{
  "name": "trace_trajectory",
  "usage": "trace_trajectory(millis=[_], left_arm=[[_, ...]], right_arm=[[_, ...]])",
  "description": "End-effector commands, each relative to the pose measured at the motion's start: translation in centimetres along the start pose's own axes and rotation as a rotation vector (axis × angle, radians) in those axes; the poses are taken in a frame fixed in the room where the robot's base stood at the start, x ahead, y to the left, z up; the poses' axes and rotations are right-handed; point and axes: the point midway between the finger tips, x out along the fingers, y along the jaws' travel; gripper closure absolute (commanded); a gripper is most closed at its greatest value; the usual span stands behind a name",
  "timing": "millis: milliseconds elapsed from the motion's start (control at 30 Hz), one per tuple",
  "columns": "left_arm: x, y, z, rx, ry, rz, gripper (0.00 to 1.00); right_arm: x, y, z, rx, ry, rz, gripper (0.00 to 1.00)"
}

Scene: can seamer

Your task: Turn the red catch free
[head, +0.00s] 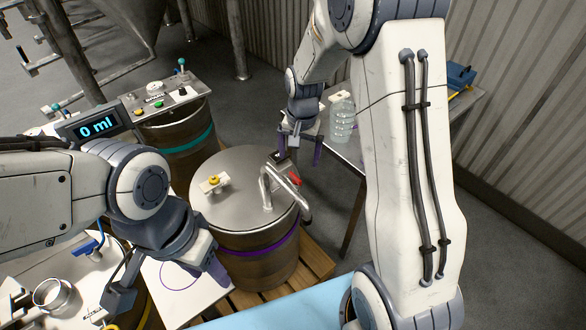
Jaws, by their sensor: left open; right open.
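The red catch (295,181) is small and sits by a bent metal handle (267,190) on the right side of a steel drum's lid (232,205). Its exact angle is too small to tell. My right gripper (300,150) is open and points down just beyond the catch, apart from it as far as I can see. My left gripper (166,288) is open and empty, low at the left, in front of the drum and away from the catch.
The drum has a purple band (262,246) and stands on a wooden pallet (316,259). A yellow knob (214,180) is on its lid. A second drum with a teal band (190,143) and a display reading 0 ml (96,126) are behind left. A clear bottle (342,122) stands behind right.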

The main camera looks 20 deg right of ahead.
Motion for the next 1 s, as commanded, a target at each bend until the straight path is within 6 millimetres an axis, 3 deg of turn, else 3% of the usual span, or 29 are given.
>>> trace_trajectory(millis=[100,300,567,1000], left_arm=[[0.0,0.0,0.0,0.000,0.000,0.000,0.50],[0.0,0.0,0.0,0.000,0.000,0.000,0.50],[-0.3,0.0,0.0,0.000,0.000,0.000,0.50],[-1.9,0.1,-0.1,0.000,0.000,0.000,0.50]], right_arm=[[3.7,-1.5,-3.7,0.228,-0.037,0.033,0.00],[7.8,-2.7,-7.1,0.501,-0.066,0.075,0.00],[10.3,-2.8,-7.7,0.586,-0.075,0.091,0.00],[17.8,-2.4,-7.0,0.583,-0.073,0.089,0.00]])
